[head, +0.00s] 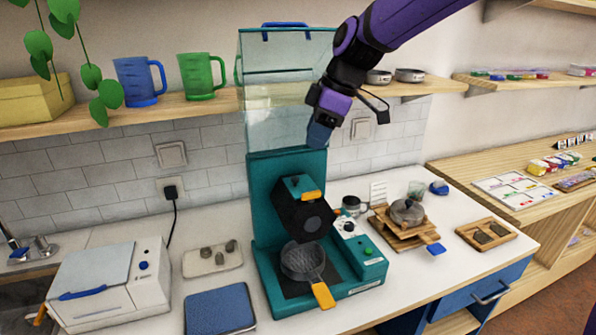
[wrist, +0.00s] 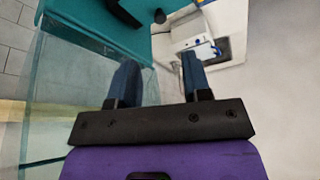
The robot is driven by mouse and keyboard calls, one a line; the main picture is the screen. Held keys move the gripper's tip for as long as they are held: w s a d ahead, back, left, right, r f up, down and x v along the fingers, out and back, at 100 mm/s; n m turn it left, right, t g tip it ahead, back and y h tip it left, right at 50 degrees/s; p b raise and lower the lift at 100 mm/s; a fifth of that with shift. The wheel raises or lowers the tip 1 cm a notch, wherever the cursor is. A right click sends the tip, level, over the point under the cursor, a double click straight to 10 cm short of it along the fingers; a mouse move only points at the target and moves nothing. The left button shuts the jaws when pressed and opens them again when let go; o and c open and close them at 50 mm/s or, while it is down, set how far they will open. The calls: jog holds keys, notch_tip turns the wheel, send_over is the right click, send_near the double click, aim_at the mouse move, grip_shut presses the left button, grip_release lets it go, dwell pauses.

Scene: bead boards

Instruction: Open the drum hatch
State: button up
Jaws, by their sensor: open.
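A teal machine (head: 262,205) stands on the white counter, with a dark drum (head: 292,215) jutting from its front. An orange tab (head: 311,195) sits on the drum's upper front, likely part of the hatch; I cannot tell the hatch's exact position. A round mesh pan (head: 300,260) with an orange handle lies below the drum. My gripper (head: 320,132) is above the machine's right side, in front of the clear hopper, apart from the drum. In the wrist view my gripper (wrist: 158,75) has its fingers spread and nothing between them. The teal body (wrist: 95,30) shows beyond them.
The clear hopper (head: 285,110) rises above the machine, close to my gripper. A white lidded box (head: 110,285) stands left, a wooden stand with a metal pot (head: 407,212) right. A shelf (head: 120,118) with blue and green jugs runs behind. Air right of the machine is free.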

aim_at(295, 178)
jog(key=x, duration=0.9)
jog(key=shift+a+f, duration=0.1)
jog(key=shift+f, duration=0.3)
grip_shut()
